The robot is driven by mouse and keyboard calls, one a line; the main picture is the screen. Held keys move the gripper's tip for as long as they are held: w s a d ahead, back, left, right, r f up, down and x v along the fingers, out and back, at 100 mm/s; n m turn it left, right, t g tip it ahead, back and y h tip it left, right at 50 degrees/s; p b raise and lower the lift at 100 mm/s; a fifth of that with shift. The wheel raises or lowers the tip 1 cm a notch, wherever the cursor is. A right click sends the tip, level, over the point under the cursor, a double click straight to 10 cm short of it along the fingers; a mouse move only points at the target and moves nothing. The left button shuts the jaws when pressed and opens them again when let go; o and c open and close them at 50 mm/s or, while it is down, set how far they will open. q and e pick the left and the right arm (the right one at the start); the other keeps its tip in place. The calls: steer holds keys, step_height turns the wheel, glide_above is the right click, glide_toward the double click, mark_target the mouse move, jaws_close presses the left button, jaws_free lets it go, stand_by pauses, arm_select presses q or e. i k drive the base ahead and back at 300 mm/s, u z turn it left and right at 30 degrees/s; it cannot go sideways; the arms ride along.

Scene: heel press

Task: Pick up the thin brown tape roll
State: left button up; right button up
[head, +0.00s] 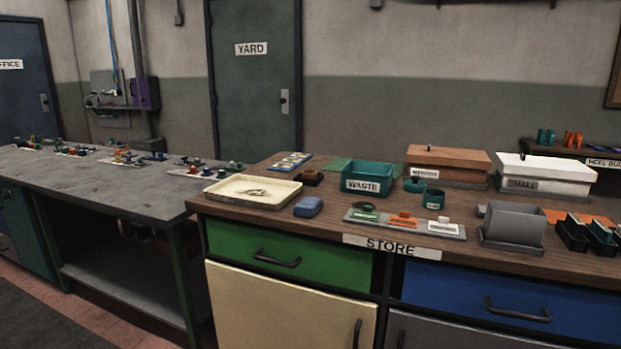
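I cannot make out a thin brown tape roll for certain. A small dark brown object (309,177) sits on the wooden counter between the cream tray and the teal waste bin; it is too small to tell what it is. Neither of my grippers shows in the head view.
The wooden counter (330,226) marked STORE holds a cream tray (223,191), blue block (308,207), teal waste bin (367,181), grey board (451,233) with small coloured items, grey bin (513,225) and lidded boxes (447,164). A grey workbench (120,186) stands left.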

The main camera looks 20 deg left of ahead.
mark_target(309, 176)
steer(key=u, duration=2)
steer(key=i, duration=1.9)
steer(key=z, duration=0.7)
